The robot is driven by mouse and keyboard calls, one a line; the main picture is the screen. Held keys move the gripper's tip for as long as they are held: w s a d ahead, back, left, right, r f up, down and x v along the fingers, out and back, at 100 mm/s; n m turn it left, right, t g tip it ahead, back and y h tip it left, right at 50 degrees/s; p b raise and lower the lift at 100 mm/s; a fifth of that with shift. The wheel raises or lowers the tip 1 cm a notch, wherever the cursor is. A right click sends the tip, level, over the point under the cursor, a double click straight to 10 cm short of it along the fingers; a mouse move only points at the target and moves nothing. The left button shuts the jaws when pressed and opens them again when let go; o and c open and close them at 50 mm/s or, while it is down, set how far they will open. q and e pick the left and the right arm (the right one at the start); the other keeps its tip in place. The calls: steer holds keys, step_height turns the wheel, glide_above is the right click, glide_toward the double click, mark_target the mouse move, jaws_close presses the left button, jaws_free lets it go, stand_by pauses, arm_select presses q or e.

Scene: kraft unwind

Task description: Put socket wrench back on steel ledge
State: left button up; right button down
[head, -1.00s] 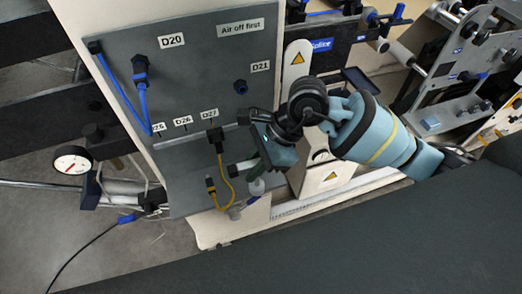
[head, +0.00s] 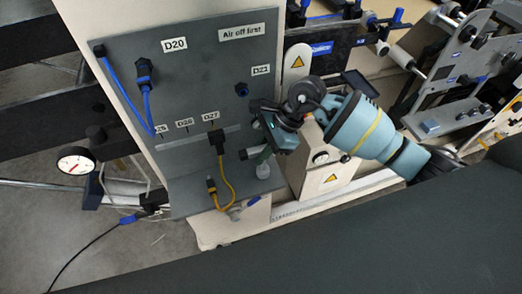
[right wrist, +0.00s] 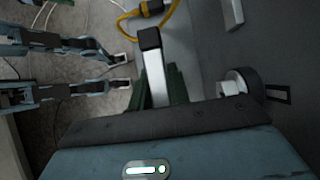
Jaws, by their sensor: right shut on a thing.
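My right gripper (head: 264,151) is in front of the lower right part of the grey panel. It is shut on the socket wrench (head: 250,153), which sticks out to the left of the fingers. In the right wrist view the wrench (right wrist: 152,65) is a pale metal bar with a black end, between the dark green fingers (right wrist: 158,92). The grey steel ledge (head: 180,200) runs along the foot of the panel, below and left of the gripper. I cannot tell how far the wrench is above it.
A yellow cable (head: 227,190) hangs in front of the ledge, left of the gripper. The grey panel (head: 200,70) carries blue hoses and labels. A cream box (head: 328,170) stands just right. A round gauge (head: 76,162) is at far left.

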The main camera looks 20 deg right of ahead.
steer(key=shift+f, duration=0.15)
steer(key=c, duration=1.3)
jaws_free()
steer(key=shift+r, duration=0.25)
steer(key=v, duration=1.1)
steer(key=shift+d+r+b, duration=0.3)
